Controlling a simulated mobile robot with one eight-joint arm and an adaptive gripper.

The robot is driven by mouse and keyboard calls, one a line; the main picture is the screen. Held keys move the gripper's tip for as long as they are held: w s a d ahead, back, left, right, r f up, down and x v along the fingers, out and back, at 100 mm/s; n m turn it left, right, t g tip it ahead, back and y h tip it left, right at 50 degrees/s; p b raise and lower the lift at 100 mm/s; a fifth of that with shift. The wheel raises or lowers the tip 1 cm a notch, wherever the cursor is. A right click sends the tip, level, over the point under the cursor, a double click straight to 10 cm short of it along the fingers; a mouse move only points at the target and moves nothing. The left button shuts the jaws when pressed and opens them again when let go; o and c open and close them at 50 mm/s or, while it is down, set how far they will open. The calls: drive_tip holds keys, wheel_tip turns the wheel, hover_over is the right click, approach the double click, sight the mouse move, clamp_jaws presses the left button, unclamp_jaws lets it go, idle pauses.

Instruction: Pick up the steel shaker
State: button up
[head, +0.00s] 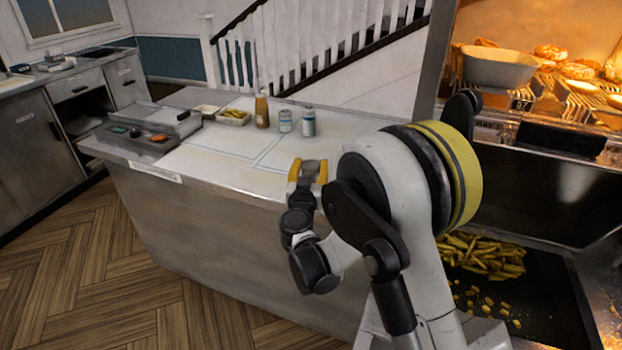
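Two small cylindrical containers stand upright side by side on the counter. The left one (286,121) is shorter and greyish with a pale label. The right one (308,122) is taller, silvery, with a blue-marked label and a dark top. Either could be the steel shaker; at this size I cannot tell which. My gripper (308,169) is in front of and below them in the picture, near the counter's front edge. Its yellow-padded fingers are spread apart, and no held object shows between them. It is apart from both containers.
An amber bottle (262,111) stands just left of the containers. A tray of fries (233,118) and a scale-like device (143,135) are further left. The white counter top (210,157) is clear at the front. The fry station with loose fries (484,254) is at right.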

drive_tip(key=c, duration=0.4)
drive_tip(key=shift+o, duration=0.2)
drive_tip(key=shift+r+p, duration=0.3)
drive_tip(key=shift+r, duration=0.25)
drive_tip(key=r+p, duration=0.1)
drive_tip(key=r, duration=0.1)
drive_tip(key=d+r+p, duration=0.1)
drive_tip(key=r, duration=0.1)
drive_tip(key=d+r+p, duration=0.1)
drive_tip(key=d+r, duration=0.1)
drive_tip(key=d, duration=0.1)
drive_tip(key=s+d+r+p, duration=0.1)
drive_tip(key=d+r, duration=0.1)
drive_tip(key=d, duration=0.2)
drive_tip(key=s+d+r+p, duration=0.1)
drive_tip(key=d+r, duration=0.1)
drive_tip(key=d, duration=0.1)
drive_tip(key=shift+d, duration=0.25)
